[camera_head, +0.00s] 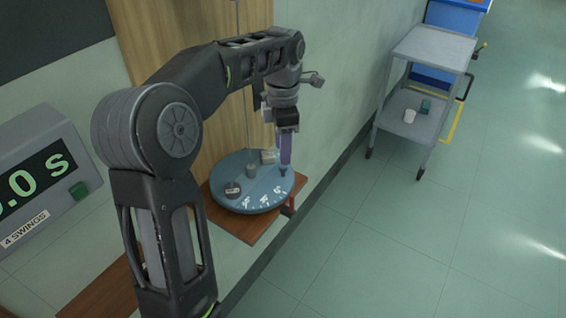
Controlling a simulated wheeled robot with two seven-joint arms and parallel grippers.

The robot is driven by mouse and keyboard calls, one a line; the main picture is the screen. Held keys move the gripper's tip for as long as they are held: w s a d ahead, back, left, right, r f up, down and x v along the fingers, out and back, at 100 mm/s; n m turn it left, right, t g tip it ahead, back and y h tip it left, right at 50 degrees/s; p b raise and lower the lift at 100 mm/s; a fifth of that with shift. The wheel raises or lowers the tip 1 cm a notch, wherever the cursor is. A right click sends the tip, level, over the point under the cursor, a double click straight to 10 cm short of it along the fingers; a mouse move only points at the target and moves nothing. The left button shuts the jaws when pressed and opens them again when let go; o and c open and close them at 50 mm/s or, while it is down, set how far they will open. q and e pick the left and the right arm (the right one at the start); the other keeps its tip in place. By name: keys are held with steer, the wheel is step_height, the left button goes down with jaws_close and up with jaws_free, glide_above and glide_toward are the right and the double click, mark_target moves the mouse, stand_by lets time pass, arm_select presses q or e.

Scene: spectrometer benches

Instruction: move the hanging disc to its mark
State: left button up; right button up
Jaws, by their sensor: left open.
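The hanging disc (218,195) is round and blue-grey, with white marks along its near right edge. Thin wires run up from it in front of a wooden back panel. My left gripper (285,172) points down at the disc's right rim, its jaws open. I cannot tell whether the jaws straddle the rim or touch it. A small red part (291,204) stands at the shelf's right edge, just below the rim; I cannot tell whether it is the mark. My right gripper is not in view.
A wooden shelf (240,226) lies below. A timer box (40,180) is at left, a grey cart (430,48) at upper right. The right floor is clear.

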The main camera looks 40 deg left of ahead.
arm_select(q)
step_height(320, 180, down, 5)
steer(key=shift+p, duration=0.3)
jaws_close()
stand_by(0.4)
stand_by(1.0)
